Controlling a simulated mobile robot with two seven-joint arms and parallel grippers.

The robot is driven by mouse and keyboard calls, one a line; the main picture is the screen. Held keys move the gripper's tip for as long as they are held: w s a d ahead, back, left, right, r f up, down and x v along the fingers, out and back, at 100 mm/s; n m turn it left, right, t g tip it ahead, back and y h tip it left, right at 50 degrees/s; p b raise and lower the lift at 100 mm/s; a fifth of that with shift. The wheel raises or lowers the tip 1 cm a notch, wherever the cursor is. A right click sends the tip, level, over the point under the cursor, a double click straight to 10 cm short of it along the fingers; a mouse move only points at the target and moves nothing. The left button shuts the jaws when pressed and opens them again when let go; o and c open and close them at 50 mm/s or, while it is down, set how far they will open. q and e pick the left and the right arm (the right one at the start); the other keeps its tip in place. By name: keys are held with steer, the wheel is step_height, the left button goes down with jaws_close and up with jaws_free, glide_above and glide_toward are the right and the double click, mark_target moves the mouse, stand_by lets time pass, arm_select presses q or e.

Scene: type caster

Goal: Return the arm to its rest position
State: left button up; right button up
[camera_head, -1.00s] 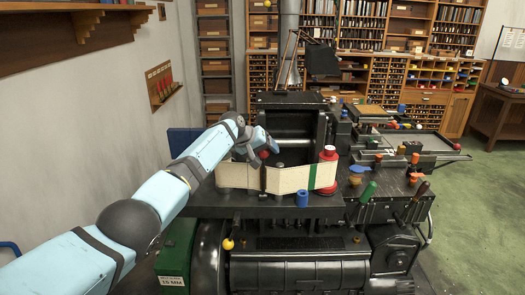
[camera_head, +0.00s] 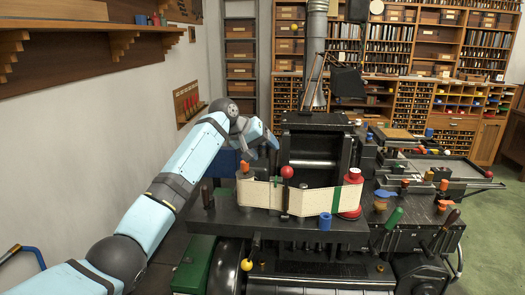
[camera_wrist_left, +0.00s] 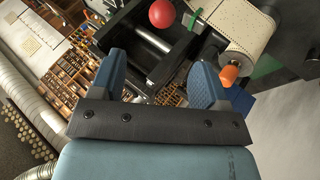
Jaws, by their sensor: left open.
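My left arm (camera_head: 178,182) comes in from the left and reaches toward the black casting machine (camera_head: 300,262). My left gripper (camera_head: 268,139) is at the upper left of the machine, above the paper ribbon (camera_head: 310,202). In the left wrist view, its two blue fingers stand apart with nothing held between them (camera_wrist_left: 157,76). A red ball knob (camera_head: 287,171) is to the right of and below the gripper; it also shows beyond the fingertips in the left wrist view (camera_wrist_left: 162,13). My right gripper is not in view.
The ribbon runs to a red spool (camera_head: 351,192), with a blue cylinder (camera_head: 325,222) in front. An orange-topped spool end (camera_head: 244,168) is just below the gripper. A wall shelf (camera_head: 60,40) overhangs the left side. Type cabinets (camera_head: 410,90) stand behind.

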arm_select(q)
steer(key=s+a+f+t+y, duration=0.15)
steer(key=s+f, duration=0.35)
steer(key=f, duration=0.6)
steer(key=s+a+f+t+p, duration=0.1)
steer(key=s+a+f, duration=0.1)
steer(key=s+f, duration=0.65)
steer(key=s+a+f+t, duration=0.1)
steer(key=s+f, duration=0.1)
steer(key=f, duration=1.2)
steer(key=s+a+f+t+y+p, duration=0.15)
steer(key=s+f, duration=0.25)
steer(key=s, duration=0.4)
steer(key=s+a+f, duration=0.3)
steer(key=s+f, duration=0.1)
steer(key=s, duration=0.5)
steer(key=s+a+m+t+y, duration=0.1)
steer(key=s+a+m, duration=0.1)
steer(key=s, duration=1.6)
steer(key=shift+s+a+r+m, duration=0.2)
steer(key=shift+a+m, duration=0.1)
steer(key=shift+a, duration=0.35)
